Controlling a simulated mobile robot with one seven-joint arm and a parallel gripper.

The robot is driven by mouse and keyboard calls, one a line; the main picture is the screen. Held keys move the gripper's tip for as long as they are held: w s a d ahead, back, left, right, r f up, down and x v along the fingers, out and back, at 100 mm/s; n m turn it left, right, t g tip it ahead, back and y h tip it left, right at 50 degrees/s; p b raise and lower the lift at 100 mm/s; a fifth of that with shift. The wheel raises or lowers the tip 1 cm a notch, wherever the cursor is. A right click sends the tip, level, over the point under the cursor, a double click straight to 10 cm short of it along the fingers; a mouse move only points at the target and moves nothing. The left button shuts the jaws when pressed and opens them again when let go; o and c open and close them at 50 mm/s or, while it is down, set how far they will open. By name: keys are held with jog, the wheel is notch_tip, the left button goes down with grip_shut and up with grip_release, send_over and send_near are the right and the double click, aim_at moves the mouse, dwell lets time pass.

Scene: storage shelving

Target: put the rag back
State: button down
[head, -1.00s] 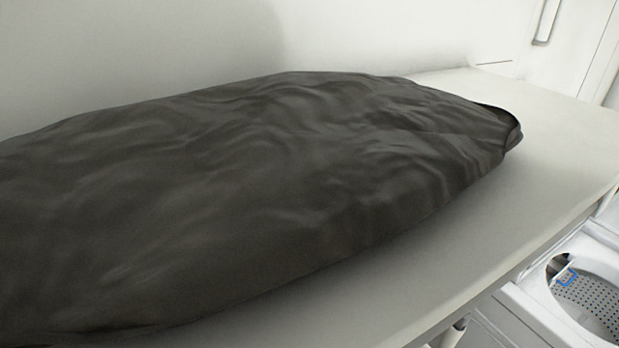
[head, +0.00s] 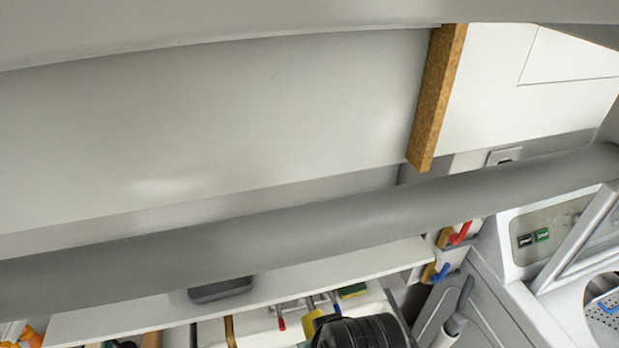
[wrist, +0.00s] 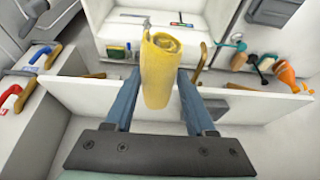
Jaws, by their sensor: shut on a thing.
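The rag is a yellow rolled cloth (wrist: 158,85), standing out in front of the camera in the wrist view. My gripper (wrist: 160,78) is shut on it, with one blue-grey finger on each side. The rag's rolled end faces up in the picture. It overlaps the white shelf board (wrist: 85,97) in that view; I cannot tell whether it touches the board. The board also shows in the head view (head: 270,295).
A grey rail (head: 300,235) crosses the head view above the board. A green and yellow sponge (wrist: 118,52) lies beyond the board. Red (wrist: 11,96) and blue-handled (wrist: 39,60) brushes are at left, an orange spray bottle (wrist: 284,74) at right.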

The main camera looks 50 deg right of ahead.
jog(key=p, duration=0.2)
send_over(292, 272)
jog(key=s, duration=0.1)
jog(key=shift+s+a+f+p, duration=0.1)
jog(key=shift+a+f+p, duration=0.2)
jog(key=shift+f, duration=0.3)
jog(key=shift+s+a+f+p, duration=0.15)
jog(key=shift+f+p, duration=0.15)
jog(key=shift+f, duration=0.25)
notch_tip(292, 272, down, 4)
jog(key=shift+r+p, duration=0.1)
jog(key=shift+p, duration=0.7)
jog(key=shift+w+d+f, duration=0.1)
jog(key=shift+w+f, duration=0.05)
jog(key=shift+f, duration=0.25)
